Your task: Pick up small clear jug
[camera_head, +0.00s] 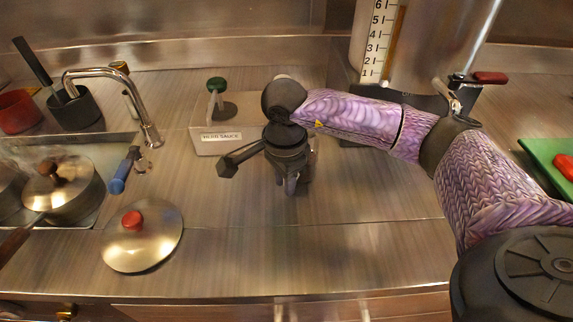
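I cannot make out a small clear jug for certain; it may be hidden behind my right gripper or arm. My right gripper (290,186) points down over the steel counter, right of the middle-left container. Its fingers are dark and small here, mostly under the wrist, and I cannot tell whether they hold anything. A pale, box-like container (208,147) labelled "HERB SAUCE" stands just left of the gripper, with a green-knobbed utensil (217,88) in it. My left gripper is not in view.
A sink with a faucet (150,132), lidded pot (65,190) and blue-handled tool (122,175) is at left. A red-knobbed lid (145,245) lies in front. A tall tank with a numbered scale (378,45) stands behind my arm. The front middle counter is clear.

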